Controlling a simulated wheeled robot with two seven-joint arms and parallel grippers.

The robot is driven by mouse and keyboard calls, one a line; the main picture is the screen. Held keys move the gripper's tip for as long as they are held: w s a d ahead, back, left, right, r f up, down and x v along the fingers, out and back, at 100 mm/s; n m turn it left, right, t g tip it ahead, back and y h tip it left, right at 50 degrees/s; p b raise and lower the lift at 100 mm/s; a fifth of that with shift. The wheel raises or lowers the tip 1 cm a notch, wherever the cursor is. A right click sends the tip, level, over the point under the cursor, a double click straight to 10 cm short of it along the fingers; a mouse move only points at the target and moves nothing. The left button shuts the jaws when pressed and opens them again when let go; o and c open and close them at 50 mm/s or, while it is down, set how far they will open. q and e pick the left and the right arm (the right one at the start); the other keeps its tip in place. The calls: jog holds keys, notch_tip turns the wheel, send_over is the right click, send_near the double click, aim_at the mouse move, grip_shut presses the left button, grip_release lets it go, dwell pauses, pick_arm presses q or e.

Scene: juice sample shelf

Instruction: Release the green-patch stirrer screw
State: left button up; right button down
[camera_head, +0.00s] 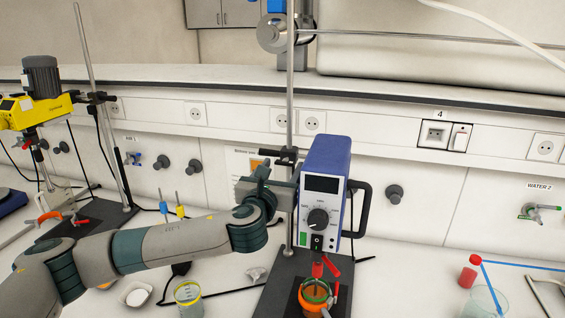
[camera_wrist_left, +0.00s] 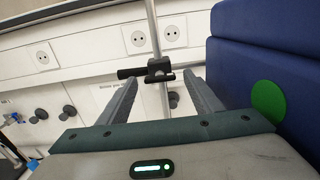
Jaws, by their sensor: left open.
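The blue stirrer (camera_head: 326,185) with a dark display and knob is on a metal pole (camera_head: 290,85) at the centre of the head view. In the left wrist view, a round green patch (camera_wrist_left: 268,101) marks the blue stirrer side (camera_wrist_left: 265,65) at the right. A black clamp with a screw handle (camera_wrist_left: 150,69) sits on the pole; it also shows in the head view (camera_head: 287,154). My left gripper (camera_head: 270,181) is beside the stirrer's left side. Its fingers are apart and empty, pointing at the clamp and pole without visible contact. My right gripper is not seen.
A yellow stirrer (camera_head: 35,108) on another stand is at the left. An orange-rimmed container (camera_head: 314,309) is below the blue stirrer. A yellow-banded beaker (camera_head: 188,296) and a white dish (camera_head: 136,294) stand on the bench. A red-capped bottle (camera_head: 468,272) is at the right.

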pick_arm(q)
jog(key=shift+w+d, duration=0.15)
jog(key=shift+w, duration=0.35)
jog(key=shift+c, duration=0.3)
jog(key=c, duration=1)
